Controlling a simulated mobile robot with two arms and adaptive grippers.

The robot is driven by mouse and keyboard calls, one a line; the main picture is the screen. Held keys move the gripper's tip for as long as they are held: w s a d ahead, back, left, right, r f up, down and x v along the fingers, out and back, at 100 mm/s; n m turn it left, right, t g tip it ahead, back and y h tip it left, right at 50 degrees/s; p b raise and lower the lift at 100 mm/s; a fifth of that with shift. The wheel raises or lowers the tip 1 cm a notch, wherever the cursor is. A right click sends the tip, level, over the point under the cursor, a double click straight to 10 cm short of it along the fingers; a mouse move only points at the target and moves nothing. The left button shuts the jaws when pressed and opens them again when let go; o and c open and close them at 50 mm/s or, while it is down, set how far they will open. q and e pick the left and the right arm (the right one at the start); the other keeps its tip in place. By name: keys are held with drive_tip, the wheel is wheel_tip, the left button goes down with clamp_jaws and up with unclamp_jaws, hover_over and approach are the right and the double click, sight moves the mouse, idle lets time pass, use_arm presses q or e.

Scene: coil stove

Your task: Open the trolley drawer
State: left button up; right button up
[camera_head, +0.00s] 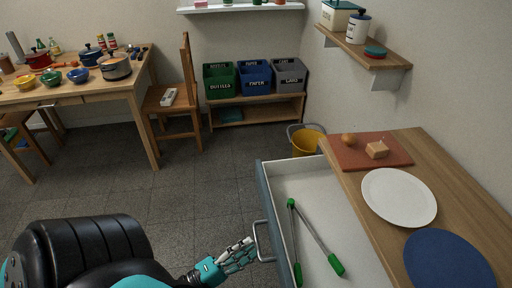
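The trolley (462,196) with a wooden top stands at the right. Its drawer (268,187), with a grey-blue front and white inside, is pulled out to the left, well open. Green-tipped tongs (316,238) lie in it. A metal bar handle (257,240) sits on the drawer front. My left gripper (247,250), a teal and white hand with several fingers, is just left of the handle. Its fingers are stretched out, not wrapped round the bar. Whether the fingertips touch the handle I cannot tell. My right gripper is not in view.
On the trolley top are a reddish board (363,155) with food, a white plate (399,197) and a blue round mat (449,262). A yellow bucket (307,141) stands behind the drawer. A chair (181,100) and table (140,83) are farther back. Tiled floor left of the drawer is clear.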

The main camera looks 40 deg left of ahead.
use_arm(q)
drive_tip(key=v, duration=0.8)
drive_tip(key=shift+s, duration=0.15)
drive_tip(key=shift+a, duration=0.1)
